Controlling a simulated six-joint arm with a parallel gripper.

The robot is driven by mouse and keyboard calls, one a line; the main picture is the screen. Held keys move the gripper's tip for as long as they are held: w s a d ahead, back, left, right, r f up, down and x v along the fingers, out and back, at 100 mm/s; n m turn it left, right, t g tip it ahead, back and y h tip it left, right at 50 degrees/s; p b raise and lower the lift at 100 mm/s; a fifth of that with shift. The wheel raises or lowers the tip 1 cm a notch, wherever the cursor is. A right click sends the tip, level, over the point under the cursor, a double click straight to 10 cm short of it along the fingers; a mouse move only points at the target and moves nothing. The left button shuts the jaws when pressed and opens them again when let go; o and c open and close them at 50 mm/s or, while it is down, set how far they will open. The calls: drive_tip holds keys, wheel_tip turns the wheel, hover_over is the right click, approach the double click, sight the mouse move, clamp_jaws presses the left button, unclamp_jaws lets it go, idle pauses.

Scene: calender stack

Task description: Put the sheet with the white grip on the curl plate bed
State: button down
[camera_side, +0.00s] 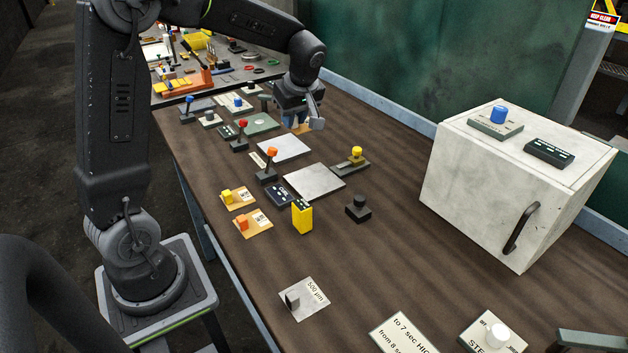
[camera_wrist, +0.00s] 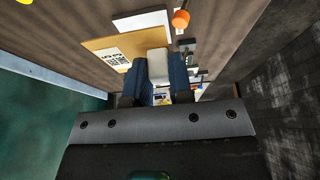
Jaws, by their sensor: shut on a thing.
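My gripper (camera_side: 296,117) hangs over the far part of the bench, its blue fingers pointing down. In the wrist view, the fingers (camera_wrist: 159,70) are shut on the white grip (camera_wrist: 157,60) of a tan sheet (camera_wrist: 110,46) with a printed label. Only a sliver of the sheet (camera_side: 303,129) shows in the side view, below the fingers. Two pale square plates, one farther (camera_side: 284,148) and one nearer (camera_side: 313,181), lie bare on the bench in front of the gripper. I cannot read which is the curl plate bed. A pale plate edge (camera_wrist: 140,22) shows beyond the sheet.
Levers with an orange knob (camera_side: 272,153), a red knob (camera_side: 243,123) and a yellow knob (camera_side: 356,152) stand beside the plates. Two tan sheets with yellow (camera_side: 228,196) and orange (camera_side: 243,223) grips lie nearer. A large white box (camera_side: 510,190) stands right.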

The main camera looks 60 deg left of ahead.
drive_tip(key=w+d, duration=0.2)
drive_tip(key=d, duration=0.1)
drive_tip(key=shift+d, duration=0.1)
hover_over(304, 181)
drive_tip(key=d, duration=0.2)
drive_tip(key=f, duration=1)
drive_tip(key=shift+a+f, duration=0.25)
drive_tip(key=shift+f, duration=2.3)
drive_tip(key=shift+f, duration=0.1)
drive_tip(key=c, duration=1)
unclamp_jaws()
